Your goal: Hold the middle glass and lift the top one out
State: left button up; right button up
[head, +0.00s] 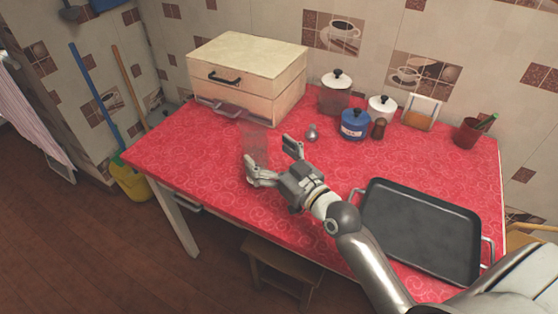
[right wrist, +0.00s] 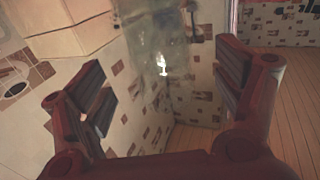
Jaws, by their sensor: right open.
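A faint, see-through stack of glasses (head: 256,142) stands on the red tabletop, in front of the drawer box. The single glasses are hard to tell apart. My right gripper (head: 268,158) is open just in front of the stack, its two fingers spread apart and pointing toward it. In the right wrist view the open fingers (right wrist: 165,90) frame a hazy, transparent shape, likely the glass (right wrist: 145,45), beyond and between the tips. Whether a finger touches it I cannot tell. My left gripper is not in view.
A cream drawer box (head: 245,75) stands behind the stack. A small silver shaker (head: 312,133) and several pots, including a blue one (head: 354,124), stand right of it. A large dark tray (head: 420,230) lies right of my right arm. The table's left front is clear.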

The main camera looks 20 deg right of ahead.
aim_at(262, 148)
jog(key=x, duration=0.6)
jog(key=c, duration=1.2)
